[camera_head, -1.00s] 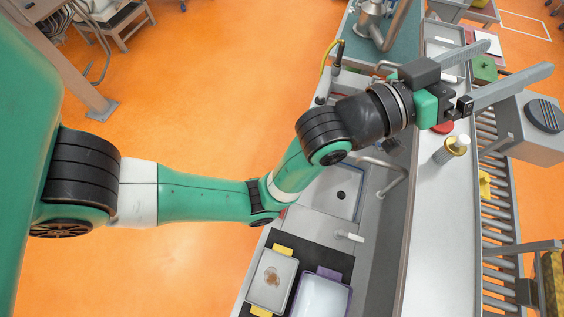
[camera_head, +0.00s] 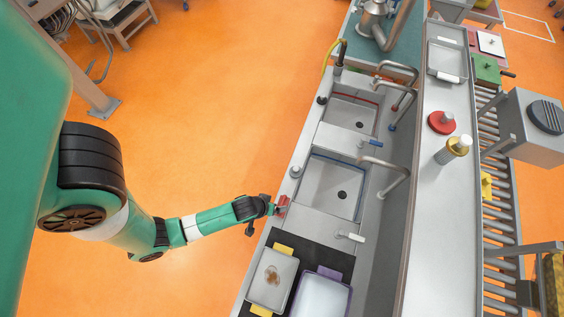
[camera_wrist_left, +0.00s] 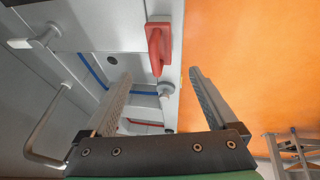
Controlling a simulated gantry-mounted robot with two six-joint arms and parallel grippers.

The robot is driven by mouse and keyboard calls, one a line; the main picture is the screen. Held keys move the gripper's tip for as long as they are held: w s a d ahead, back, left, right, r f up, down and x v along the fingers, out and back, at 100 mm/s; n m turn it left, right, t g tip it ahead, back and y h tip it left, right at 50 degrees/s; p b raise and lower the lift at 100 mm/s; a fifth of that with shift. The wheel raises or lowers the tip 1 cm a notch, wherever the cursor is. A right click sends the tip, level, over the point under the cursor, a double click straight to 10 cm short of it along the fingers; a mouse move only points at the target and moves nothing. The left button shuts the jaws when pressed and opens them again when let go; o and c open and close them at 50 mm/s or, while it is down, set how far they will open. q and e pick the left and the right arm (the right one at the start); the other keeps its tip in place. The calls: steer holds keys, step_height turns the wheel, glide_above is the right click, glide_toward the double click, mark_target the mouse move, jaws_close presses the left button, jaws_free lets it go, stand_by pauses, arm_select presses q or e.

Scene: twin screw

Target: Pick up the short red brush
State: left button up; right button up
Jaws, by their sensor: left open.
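A short red brush (camera_wrist_left: 157,45) lies on the grey sink counter, near its edge by the orange floor. In the left wrist view it sits ahead of my left gripper (camera_wrist_left: 160,74), roughly centred between the fingertips and apart from them. My left gripper is open with nothing between its fingers. In the head view the red brush (camera_head: 284,204) shows just beside my left gripper (camera_head: 272,208), partly covered by it. My right gripper is not in view.
A sink basin (camera_head: 335,186) lies right of the brush, with a tap (camera_head: 388,172). A grey tray (camera_head: 289,262) and a purple-rimmed tray (camera_head: 348,291) stand nearer. A red round piece (camera_head: 436,122) and a bottle (camera_head: 446,155) stand on the shelf.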

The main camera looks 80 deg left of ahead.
mark_target(282, 203)
arm_select(q)
steer(key=b+x, duration=0.4)
steer(key=x, duration=0.1)
steer(key=shift+d, duration=0.1)
steer(key=shift+w+f, duration=0.15)
steer(key=shift+f, duration=0.1)
steer(key=shift+w+a+f, duration=0.25)
steer(key=shift+f, duration=0.1)
steer(key=b+x, duration=0.1)
steer(key=x, duration=0.4)
steer(key=shift+a+f, duration=0.1)
steer(key=shift+f, duration=0.05)
jaws_close()
